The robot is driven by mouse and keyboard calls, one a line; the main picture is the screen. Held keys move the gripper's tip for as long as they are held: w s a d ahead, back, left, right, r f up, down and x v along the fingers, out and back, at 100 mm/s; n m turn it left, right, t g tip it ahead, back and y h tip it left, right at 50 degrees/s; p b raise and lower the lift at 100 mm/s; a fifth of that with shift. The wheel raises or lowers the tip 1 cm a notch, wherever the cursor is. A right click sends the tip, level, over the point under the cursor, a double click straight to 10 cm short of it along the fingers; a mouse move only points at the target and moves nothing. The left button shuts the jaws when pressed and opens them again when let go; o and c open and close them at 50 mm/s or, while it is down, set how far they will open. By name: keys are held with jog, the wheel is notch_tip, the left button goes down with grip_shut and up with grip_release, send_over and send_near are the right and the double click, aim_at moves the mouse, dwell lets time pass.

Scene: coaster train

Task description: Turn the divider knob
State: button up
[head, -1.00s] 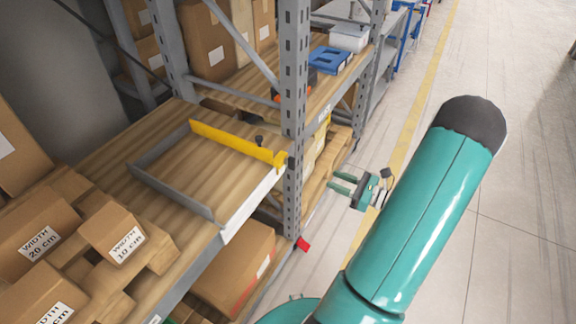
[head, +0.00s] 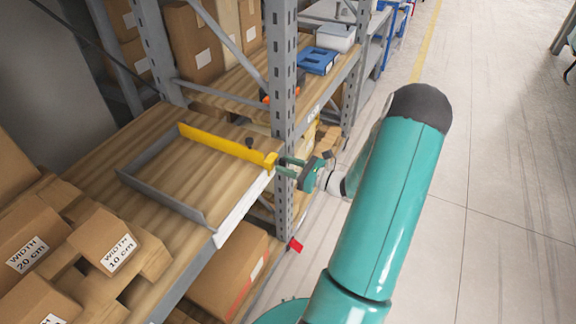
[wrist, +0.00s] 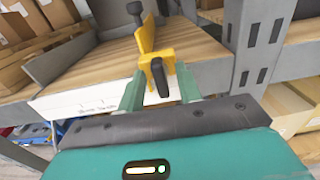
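The yellow divider (head: 215,143) stands on the wooden shelf, its front end (head: 270,161) at the shelf's white front edge. In the wrist view, a dark elongated knob (wrist: 160,78) sits on the front of its yellow bracket (wrist: 157,55). A second dark knob (wrist: 135,10) stands farther back on top; it also shows in the head view (head: 250,142). My gripper (head: 283,166) is right at the divider's front end. In the wrist view its two green fingers (wrist: 163,88) are apart, with the front knob between them in the picture. Contact cannot be told.
A grey rack post (head: 281,90) rises close beside my gripper. A grey divider (head: 165,200) stands left of the yellow one. Cardboard boxes (head: 105,240) fill the shelf's near left. A blue bin (head: 318,61) sits farther back. Open floor (head: 480,160) lies to the right.

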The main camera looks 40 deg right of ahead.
jog(key=shift+c, duration=0.4)
grip_shut()
jog(key=shift+n, duration=0.4)
jog(key=n, duration=0.4)
jog(key=shift+a, duration=0.15)
jog(key=n, duration=0.5)
jog(key=shift+a, duration=0.1)
jog(key=n, duration=1.2)
jog(key=shift+w+f, duration=0.1)
jog(key=shift+f, duration=0.15)
jog(key=shift+a, duration=0.1)
